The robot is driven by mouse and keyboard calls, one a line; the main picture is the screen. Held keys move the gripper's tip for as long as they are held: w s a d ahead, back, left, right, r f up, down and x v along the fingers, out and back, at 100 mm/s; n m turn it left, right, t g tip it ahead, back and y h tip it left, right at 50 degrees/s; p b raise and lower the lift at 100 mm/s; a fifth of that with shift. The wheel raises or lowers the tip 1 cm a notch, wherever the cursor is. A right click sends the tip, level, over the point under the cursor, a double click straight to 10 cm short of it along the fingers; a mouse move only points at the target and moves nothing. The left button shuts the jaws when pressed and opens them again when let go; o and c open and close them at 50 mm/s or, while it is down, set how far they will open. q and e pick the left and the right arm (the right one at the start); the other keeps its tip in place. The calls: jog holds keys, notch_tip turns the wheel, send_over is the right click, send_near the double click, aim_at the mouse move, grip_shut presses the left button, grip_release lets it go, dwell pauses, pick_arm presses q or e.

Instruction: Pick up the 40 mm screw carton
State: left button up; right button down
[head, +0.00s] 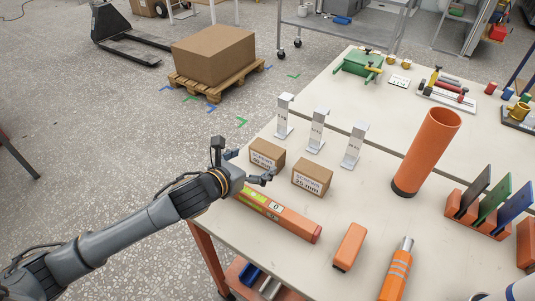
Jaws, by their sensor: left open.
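A small brown screw carton (268,154) stands on the workbench, with a white label that seems to read 40 mm, though the print is small. A second similar carton (312,177) to its right is labelled 25 mm. My left gripper (250,166) is open at the left side of the first carton, with its fingers pointing toward it. One finger is near the carton's upper left and the other is by its lower front. I cannot tell whether either touches it. My right gripper is not in view.
An orange level (280,215) lies just in front of the cartons. Several white upright stands (317,130) are behind them. A tall orange tube (427,150), an orange block (349,246) and an orange-grey tool (397,272) occupy the right side. The bench's left edge is close to my gripper.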

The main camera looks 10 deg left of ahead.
aim_at(262, 154)
pick_arm(q)
jog(key=shift+x, duration=1)
jog(key=shift+w+d, duration=0.15)
jog(key=shift+w, duration=0.35)
jog(key=p+x, duration=0.1)
jog(key=x, duration=0.3)
jog(key=shift+w+f, duration=0.1)
jog(key=shift+w, duration=0.1)
jog(key=c, duration=1.2)
